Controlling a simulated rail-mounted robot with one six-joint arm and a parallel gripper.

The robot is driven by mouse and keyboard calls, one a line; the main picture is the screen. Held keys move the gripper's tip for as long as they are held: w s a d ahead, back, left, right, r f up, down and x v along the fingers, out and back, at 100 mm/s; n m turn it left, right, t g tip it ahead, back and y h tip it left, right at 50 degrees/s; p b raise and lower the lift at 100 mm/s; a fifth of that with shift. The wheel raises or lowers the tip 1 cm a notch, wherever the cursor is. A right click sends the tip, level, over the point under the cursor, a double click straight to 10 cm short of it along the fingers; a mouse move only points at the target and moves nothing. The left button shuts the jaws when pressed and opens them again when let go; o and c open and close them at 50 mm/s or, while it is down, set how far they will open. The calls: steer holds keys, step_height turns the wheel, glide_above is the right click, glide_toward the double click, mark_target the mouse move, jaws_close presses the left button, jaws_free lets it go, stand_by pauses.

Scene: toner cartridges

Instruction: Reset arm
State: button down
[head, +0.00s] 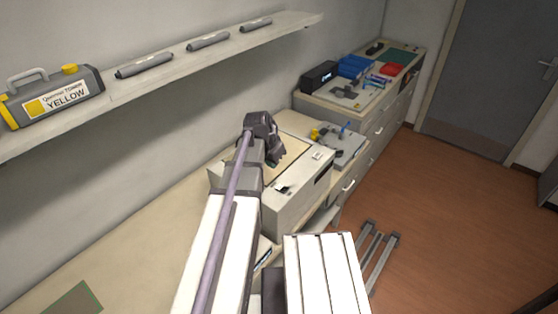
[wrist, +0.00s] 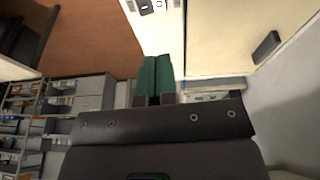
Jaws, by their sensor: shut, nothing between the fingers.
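My arm reaches away from the head camera over the counter. My gripper (head: 277,155) is at its far end, dark and partly hidden by the arm's own links. It is above the top of the pale box-shaped machine (head: 293,208). In the wrist view, the two green fingers of my gripper (wrist: 155,68) are pressed together with nothing between them. The wrist view shows the floor, shelving and a pale surface beyond the fingers. I cannot tell the exact gap between the gripper and the machine's top.
Brown floor (head: 440,200) is open at right.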

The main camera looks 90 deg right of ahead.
steer(key=p+v, duration=0.1)
steer(key=v, duration=0.1)
steer(key=shift+w+r, duration=0.25)
steer(key=w+a+f+n+t+y+b, duration=0.1)
steer(key=w+a+f+n+b, duration=0.35)
steer(key=w, duration=0.75)
steer(key=w+a+f+n+t+b, duration=0.15)
steer(key=w+a+n, duration=0.35)
steer(key=w+a, duration=0.55)
steer(key=w+a+f+n+y+b, duration=0.1)
steer(key=w+a+f+n+b, duration=0.3)
steer(key=w, duration=1)
steer(key=w+a+f+n+b, duration=0.2)
steer(key=w+a+n, duration=0.2)
steer(key=a, duration=0.8)
steer(key=w+a+f+n+b, duration=0.2)
steer(key=w+a+f+n, duration=0.1)
steer(key=a, duration=1)
steer(key=w+a+f+n+b, duration=0.2)
steer(key=w+a+n, duration=0.3)
steer(key=a, duration=0.7)
steer(key=shift+w+a+f+b, duration=0.2)
steer(key=shift+w+b, duration=0.15)
steer(key=shift+w, duration=0.65)
